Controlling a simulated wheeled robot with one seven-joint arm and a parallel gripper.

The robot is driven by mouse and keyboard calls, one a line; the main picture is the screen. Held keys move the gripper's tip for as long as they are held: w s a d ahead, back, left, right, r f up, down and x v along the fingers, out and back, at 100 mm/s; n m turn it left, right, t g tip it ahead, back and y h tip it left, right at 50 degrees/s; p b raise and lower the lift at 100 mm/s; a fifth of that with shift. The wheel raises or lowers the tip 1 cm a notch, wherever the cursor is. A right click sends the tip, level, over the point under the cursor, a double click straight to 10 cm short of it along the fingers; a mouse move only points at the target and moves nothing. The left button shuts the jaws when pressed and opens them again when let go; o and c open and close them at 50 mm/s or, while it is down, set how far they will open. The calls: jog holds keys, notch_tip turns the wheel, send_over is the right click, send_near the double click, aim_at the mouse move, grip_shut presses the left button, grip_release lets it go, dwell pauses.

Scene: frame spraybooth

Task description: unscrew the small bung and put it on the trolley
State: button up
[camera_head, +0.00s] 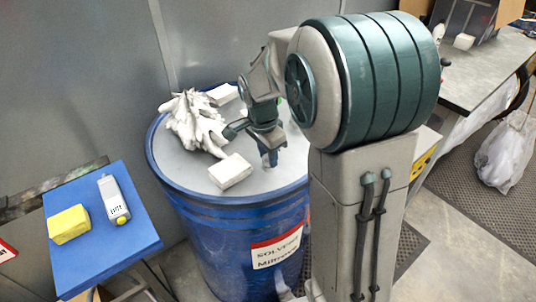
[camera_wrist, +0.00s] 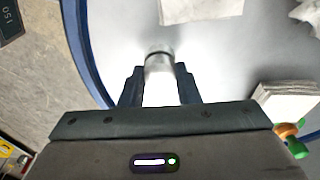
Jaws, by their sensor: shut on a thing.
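A small pale grey cylinder, apparently the small bung (camera_wrist: 159,62), stands between my fingertips in the wrist view. My gripper (camera_wrist: 160,88) is shut on it, over the grey lid (camera_head: 183,165) of the blue drum (camera_head: 222,232), close to the rim. In the head view my gripper (camera_head: 270,157) points down at the near right part of the lid, and my arm hides the lid's right side. I cannot tell whether the bung is still seated in the lid. A blue-topped stand (camera_head: 104,234), perhaps the trolley, is at the left.
On the lid lie a crumpled white cloth (camera_head: 194,122) and two white blocks, one nearer (camera_head: 231,172) and one farther (camera_head: 222,94). The blue stand carries a yellow block (camera_head: 68,224) and a grey labelled device (camera_head: 114,200). A bench (camera_head: 478,72) is at the right.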

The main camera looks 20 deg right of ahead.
jog(key=shift+n, duration=1.2)
jog(key=shift+n, duration=0.8)
jog(key=n, duration=0.3)
jog(key=shift+t, duration=0.3)
jog(key=shift+d+n+y+b, duration=0.1)
jog(key=shift+n+y+b, duration=0.2)
jog(key=shift+n, duration=0.5)
jog(key=n, duration=0.3)
jog(key=shift+s, duration=0.1)
